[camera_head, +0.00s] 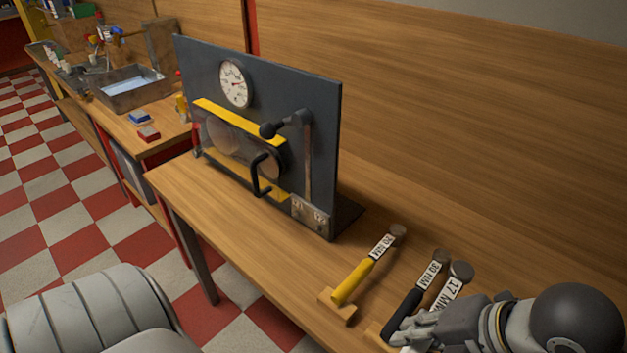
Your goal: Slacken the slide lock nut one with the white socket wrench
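The white socket wrench (447,294), labelled 17 MM, lies at the front right of the bench with its round socket head pointing away. Most of its handle is hidden by my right gripper (408,335), whose fingers are at the handle. I cannot tell whether they are closed on it. A dark upright panel (322,130) stands on the bench. A metal block (311,213) at its lower right carries small round parts that look like nuts. They are too small to tell which is slide lock nut one. My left gripper is out of view.
A yellow-handled wrench (352,280) and a black-handled wrench (403,309) lie left of the white one, on wooden rests. The panel carries a gauge (235,84), yellow rails, a black handle (257,174) and a knobbed lever (306,150). The bench between panel and wrenches is clear.

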